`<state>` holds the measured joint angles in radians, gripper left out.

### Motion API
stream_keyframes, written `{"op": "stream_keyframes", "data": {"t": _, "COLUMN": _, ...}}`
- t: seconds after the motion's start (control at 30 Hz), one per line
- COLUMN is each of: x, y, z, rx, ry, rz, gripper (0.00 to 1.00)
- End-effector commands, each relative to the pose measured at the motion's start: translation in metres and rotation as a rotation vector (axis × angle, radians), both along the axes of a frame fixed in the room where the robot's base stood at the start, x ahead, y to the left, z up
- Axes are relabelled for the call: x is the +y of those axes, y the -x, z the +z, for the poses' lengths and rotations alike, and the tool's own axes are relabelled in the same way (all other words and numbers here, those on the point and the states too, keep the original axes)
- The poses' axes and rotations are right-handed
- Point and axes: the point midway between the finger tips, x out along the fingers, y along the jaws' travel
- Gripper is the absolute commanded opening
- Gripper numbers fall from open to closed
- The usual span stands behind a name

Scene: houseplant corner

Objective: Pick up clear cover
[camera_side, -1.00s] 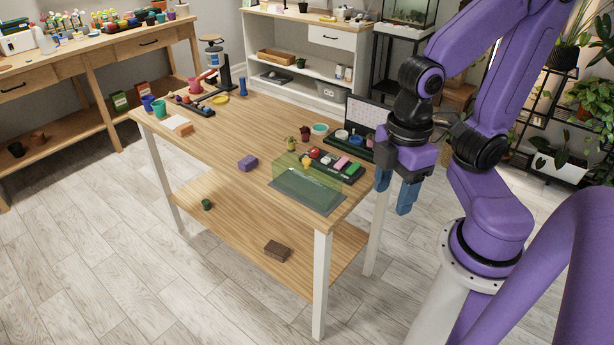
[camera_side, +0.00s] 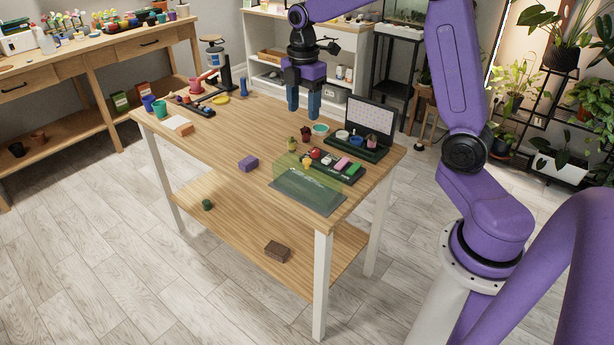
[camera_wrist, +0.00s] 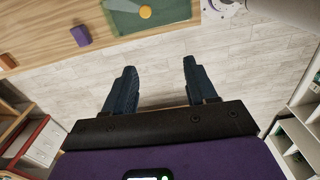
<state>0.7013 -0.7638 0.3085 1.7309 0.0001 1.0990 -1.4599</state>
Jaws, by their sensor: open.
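The clear cover (camera_side: 318,178) is a see-through, yellow-green box on a dark grey mat (camera_side: 300,200) near the table's front right corner. A small yellow object (camera_side: 307,161) shows at its back edge, and I cannot tell whether it sits on or inside the cover. In the wrist view a green patch that looks like the cover (camera_wrist: 165,14) shows at the top, partly cut off. My gripper (camera_side: 303,113) is open and empty, its blue fingers pointing down, high up and apart from the cover. In the wrist view my gripper (camera_wrist: 158,66) has bare floor between its fingers.
A black tray of coloured pieces (camera_side: 352,175) lies beside the cover. Behind it stand small pots (camera_side: 292,144) and an open black case with a white panel (camera_side: 368,122). A purple block (camera_side: 248,163) lies to the left. The table's middle is mostly clear.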

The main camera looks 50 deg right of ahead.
Motion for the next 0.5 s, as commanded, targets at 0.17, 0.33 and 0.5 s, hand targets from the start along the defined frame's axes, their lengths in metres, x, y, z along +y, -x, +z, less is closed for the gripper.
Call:
{"op": "stream_keyframes", "data": {"t": 0.17, "x": -0.033, "y": -0.017, "z": -0.003, "rx": 0.003, "ry": 0.000, "rz": 0.037, "gripper": 0.57}}
{"op": "stream_keyframes", "data": {"t": 0.33, "x": -0.040, "y": -0.020, "z": -0.012, "rx": 0.006, "ry": 0.000, "rz": 0.050, "gripper": 0.57}}
{"op": "stream_keyframes", "data": {"t": 0.5, "x": -0.039, "y": -0.019, "z": -0.041, "rx": 0.009, "ry": 0.000, "rz": 0.050, "gripper": 0.57}}
